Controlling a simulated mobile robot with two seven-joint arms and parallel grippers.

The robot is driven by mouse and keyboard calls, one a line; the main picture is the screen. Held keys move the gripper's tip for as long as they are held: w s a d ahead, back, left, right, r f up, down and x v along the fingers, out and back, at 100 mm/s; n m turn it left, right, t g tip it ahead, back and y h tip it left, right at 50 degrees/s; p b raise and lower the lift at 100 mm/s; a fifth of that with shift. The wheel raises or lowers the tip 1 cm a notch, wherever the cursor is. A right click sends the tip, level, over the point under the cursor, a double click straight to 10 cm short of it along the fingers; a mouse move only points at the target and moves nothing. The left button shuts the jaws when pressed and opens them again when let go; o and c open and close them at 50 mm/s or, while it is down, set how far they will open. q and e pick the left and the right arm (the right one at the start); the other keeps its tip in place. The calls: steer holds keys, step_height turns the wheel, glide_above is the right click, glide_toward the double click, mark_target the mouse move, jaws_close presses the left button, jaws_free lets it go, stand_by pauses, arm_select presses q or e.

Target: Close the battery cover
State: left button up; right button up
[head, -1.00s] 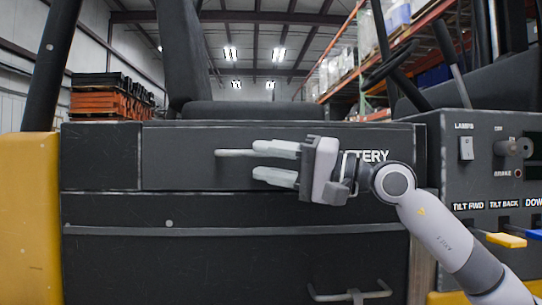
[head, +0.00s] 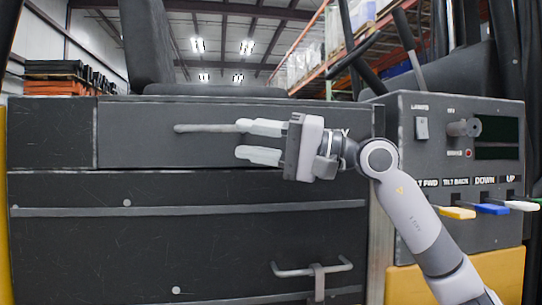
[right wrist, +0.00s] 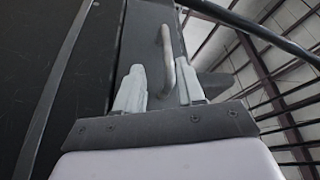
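The battery cover (head: 130,147) is a long dark grey panel below the seat, with a pale bar handle (head: 205,127) along it. I cannot tell from this angle how far it stands open. My left gripper is not in view.
A console (head: 445,140) with switches and coloured levers (head: 490,208) stands close on the right. A dark lower panel (head: 100,250) has a latch handle (head: 312,270). The seat (head: 215,90) and a steering wheel (head: 375,48) are above.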

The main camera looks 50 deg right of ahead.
steer(key=shift+s+d+f, duration=0.25)
steer(key=shift+s+d, duration=0.05)
steer(key=shift+s, duration=0.25)
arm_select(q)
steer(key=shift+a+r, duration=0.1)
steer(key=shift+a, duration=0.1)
arm_select(e)
steer(key=shift+v, duration=1.05)
steer(key=shift+r, duration=0.15)
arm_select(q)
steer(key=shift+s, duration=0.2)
arm_select(e)
steer(key=shift+s, duration=0.1)
